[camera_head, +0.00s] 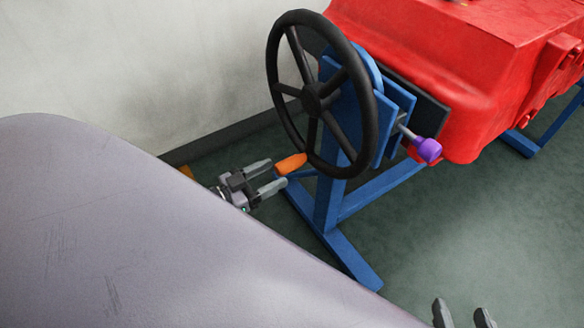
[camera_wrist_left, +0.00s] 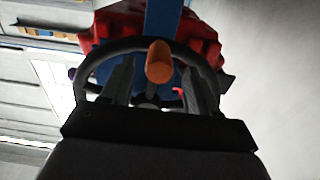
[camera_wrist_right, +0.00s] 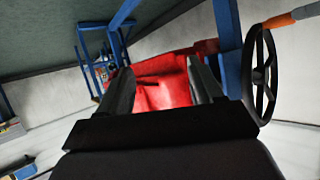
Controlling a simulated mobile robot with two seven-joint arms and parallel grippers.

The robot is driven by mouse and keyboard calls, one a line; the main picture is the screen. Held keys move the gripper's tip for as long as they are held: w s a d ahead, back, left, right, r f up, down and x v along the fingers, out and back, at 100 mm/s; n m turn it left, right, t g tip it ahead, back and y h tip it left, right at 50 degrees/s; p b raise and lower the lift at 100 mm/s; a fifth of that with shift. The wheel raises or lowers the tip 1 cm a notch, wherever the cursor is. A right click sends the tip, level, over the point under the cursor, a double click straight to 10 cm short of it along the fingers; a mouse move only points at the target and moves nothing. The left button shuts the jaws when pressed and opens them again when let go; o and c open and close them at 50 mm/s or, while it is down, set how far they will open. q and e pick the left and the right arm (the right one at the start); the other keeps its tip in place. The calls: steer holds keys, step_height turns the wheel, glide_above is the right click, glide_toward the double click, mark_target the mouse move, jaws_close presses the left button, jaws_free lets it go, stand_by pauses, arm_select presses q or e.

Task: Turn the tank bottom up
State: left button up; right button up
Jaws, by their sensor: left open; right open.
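The red tank (camera_head: 430,60) is mounted on a blue stand (camera_head: 330,200). A black handwheel (camera_head: 312,97) stands upright at its near end, with an orange handle (camera_head: 291,164) at the wheel's lower left rim. A purple knob (camera_head: 428,150) sticks out right of the wheel. My left gripper (camera_head: 268,176) is open just left of the orange handle; in the left wrist view the handle (camera_wrist_left: 159,62) shows between and beyond the fingers. My right gripper (camera_head: 465,312) is open and empty at the bottom right; its wrist view shows the red tank (camera_wrist_right: 165,85) beyond the fingers.
A pale wall (camera_head: 130,70) runs behind on the left, close to the wheel. A large grey surface covers the lower left of the head view. The green floor (camera_head: 470,220) is clear right of the stand.

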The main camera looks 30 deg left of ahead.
mark_target(292, 165)
arm_select(q)
steer(key=b+x, duration=0.1)
steer(key=x, duration=0.5)
steer(key=shift+w+d, duration=0.1)
steer(key=shift+w, duration=0.2)
jaws_close()
